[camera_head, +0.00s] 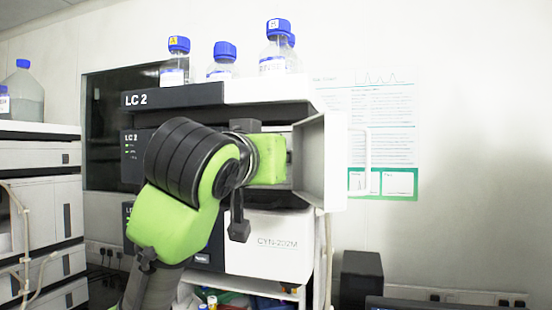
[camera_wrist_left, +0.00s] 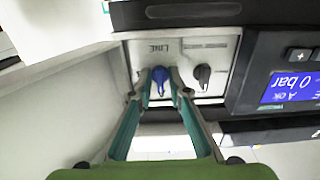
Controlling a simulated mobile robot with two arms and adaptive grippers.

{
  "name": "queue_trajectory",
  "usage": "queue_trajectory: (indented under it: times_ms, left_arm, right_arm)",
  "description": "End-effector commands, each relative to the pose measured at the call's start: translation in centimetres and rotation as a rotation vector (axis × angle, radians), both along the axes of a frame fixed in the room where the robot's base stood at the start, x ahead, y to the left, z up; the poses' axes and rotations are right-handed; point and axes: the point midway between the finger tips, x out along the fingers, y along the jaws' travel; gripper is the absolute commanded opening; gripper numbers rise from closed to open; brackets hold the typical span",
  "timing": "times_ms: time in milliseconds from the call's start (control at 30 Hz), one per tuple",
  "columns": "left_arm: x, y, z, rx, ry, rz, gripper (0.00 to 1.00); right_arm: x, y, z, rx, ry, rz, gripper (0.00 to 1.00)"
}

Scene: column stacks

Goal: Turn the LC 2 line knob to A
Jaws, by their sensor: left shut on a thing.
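The knob's narrow end points down in that picture; the setting marks are too small to read. In the head view the LC 2 stack (camera_head: 175,95) stands in the middle, and my green and black left arm reaches into its open bay. The arm hides the knob and fingertips there. My right gripper is not in view.
A black knob (camera_wrist_left: 202,74) sits beside the blue one. A display (camera_wrist_left: 290,88) reads 0 bar. An open white door (camera_head: 322,160) stands right of my arm. Blue-capped bottles (camera_head: 222,66) stand on top of the stack. Another instrument stack (camera_head: 45,155) is at left.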

Motion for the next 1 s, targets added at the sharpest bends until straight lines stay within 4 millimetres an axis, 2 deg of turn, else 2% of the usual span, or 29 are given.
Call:
queue_trajectory:
  times_ms: [67,100,833,1000]
  left_arm:
    - [-0.03,0.06,0.19,-0.002,-0.004,0.000,0.00]
    - [-0.03,0.06,0.20,-0.002,-0.004,0.000,0.23]
    - [-0.06,-0.11,0.02,0.004,-0.003,-0.003,0.23]
    - [-0.05,-0.04,0.26,0.090,-0.031,-0.001,0.23]
  right_arm:
    - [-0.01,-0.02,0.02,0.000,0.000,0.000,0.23]
    - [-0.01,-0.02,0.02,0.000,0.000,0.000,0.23]
    - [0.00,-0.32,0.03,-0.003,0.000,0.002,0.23]
    - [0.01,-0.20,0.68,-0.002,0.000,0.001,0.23]
